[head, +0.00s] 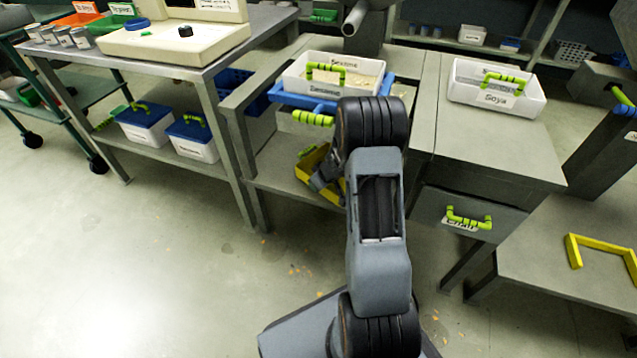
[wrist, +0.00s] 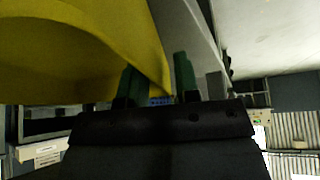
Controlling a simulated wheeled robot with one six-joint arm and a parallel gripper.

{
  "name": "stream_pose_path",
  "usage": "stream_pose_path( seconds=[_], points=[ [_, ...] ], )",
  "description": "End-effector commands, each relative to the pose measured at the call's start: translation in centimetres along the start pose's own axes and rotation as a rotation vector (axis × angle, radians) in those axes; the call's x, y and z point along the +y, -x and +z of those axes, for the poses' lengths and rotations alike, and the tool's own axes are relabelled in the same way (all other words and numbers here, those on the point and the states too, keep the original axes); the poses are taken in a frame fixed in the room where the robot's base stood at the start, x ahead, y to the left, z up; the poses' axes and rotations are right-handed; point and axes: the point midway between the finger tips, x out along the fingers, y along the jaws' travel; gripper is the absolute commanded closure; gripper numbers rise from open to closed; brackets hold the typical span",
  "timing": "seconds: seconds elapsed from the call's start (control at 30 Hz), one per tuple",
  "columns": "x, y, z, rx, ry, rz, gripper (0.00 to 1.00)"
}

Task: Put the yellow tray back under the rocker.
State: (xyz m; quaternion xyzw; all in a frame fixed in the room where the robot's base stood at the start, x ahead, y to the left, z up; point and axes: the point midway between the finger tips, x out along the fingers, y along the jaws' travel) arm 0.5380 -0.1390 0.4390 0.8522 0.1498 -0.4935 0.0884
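The yellow tray (head: 311,163) is low beneath the bench at the middle of the head view, partly hidden by my arm. My gripper (head: 325,180) is at the tray, and its fingertips are hard to make out there. In the wrist view the tray (wrist: 70,50) fills the upper left. Its edge reaches between the green fingertips of my gripper (wrist: 158,82); whether they press on it is unclear. The likely rocker, a blue frame (head: 287,98), is on the bench above, bearing a white Sesame box (head: 300,86).
A grey drawer with a green handle (head: 313,118) is under the blue frame. A Soya box (head: 495,88) stands to the right, above another handled drawer (head: 468,218). A bench leg (head: 238,165) stands left of the tray. The floor (head: 170,250) in front is mostly clear.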

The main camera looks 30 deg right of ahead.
Motion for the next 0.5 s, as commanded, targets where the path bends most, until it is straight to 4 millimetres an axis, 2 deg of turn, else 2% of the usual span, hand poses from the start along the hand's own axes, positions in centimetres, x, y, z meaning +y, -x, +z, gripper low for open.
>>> stream_pose_path(
  seconds=[0.27, 0.5],
  points=[
    [0.0, 0.5, -0.3, 0.000, 0.000, 0.000, 0.70],
    [0.0, 5.0, -0.6, 0.000, -0.002, 0.000, 0.70]
  ],
)
